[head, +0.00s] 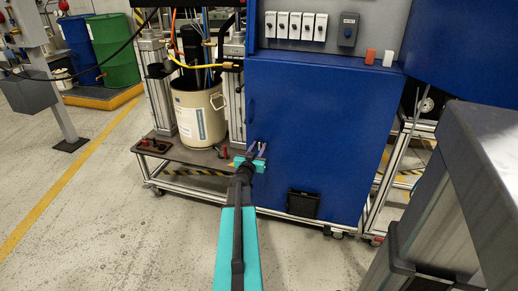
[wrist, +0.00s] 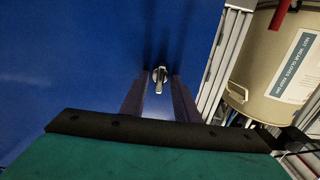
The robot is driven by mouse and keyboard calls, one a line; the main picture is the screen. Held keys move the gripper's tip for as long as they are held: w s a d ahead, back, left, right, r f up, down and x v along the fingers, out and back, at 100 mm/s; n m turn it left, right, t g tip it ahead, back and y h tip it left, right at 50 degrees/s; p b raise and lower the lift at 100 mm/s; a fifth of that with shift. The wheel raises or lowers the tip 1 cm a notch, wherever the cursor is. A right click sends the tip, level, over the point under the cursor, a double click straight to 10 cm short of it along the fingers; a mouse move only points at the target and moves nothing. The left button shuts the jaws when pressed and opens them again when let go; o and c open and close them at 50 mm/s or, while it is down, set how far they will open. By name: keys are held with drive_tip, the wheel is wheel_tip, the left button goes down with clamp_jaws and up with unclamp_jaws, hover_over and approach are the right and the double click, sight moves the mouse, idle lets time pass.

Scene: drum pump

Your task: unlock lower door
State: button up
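The blue lower door (head: 315,130) is shut in the head view and fills much of the wrist view (wrist: 75,60). A small silver lock piece (wrist: 159,75) sits on its face in the wrist view, with a narrow part pointing down toward me. In the wrist view my gripper (wrist: 159,92) is open, with one finger on each side of the lock piece and gaps between. The lock is hidden by my gripper in the head view. I cannot tell whether the fingertips touch the door.
A beige drum (head: 200,112) stands left of the door on a dark platform (head: 185,153). A dark vent (head: 303,204) sticks out low on the door. A grey post-like structure (head: 440,200) stands at the right. Open floor (head: 110,220) lies at the left.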

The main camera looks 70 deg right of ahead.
clamp_jaws()
drive_tip(key=shift+m, duration=0.4)
drive_tip(key=m, duration=0.3)
drive_tip(key=shift+s, duration=0.1)
drive_tip(key=m+b, duration=0.1)
drive_tip(key=m, duration=0.2)
drive_tip(key=shift+s+f+m, duration=0.1)
drive_tip(key=shift+m, duration=0.3)
drive_tip(key=m+b, duration=0.3)
drive_tip(key=m, duration=0.2)
drive_tip(key=shift+f+m, duration=0.1)
drive_tip(key=shift+m, duration=0.2)
drive_tip(key=m+b, duration=0.2)
drive_tip(key=m, duration=0.2)
drive_tip(key=shift+s+m+b, duration=0.1)
drive_tip(key=shift+m+b, duration=0.25)
drive_tip(key=shift+m, duration=0.05)
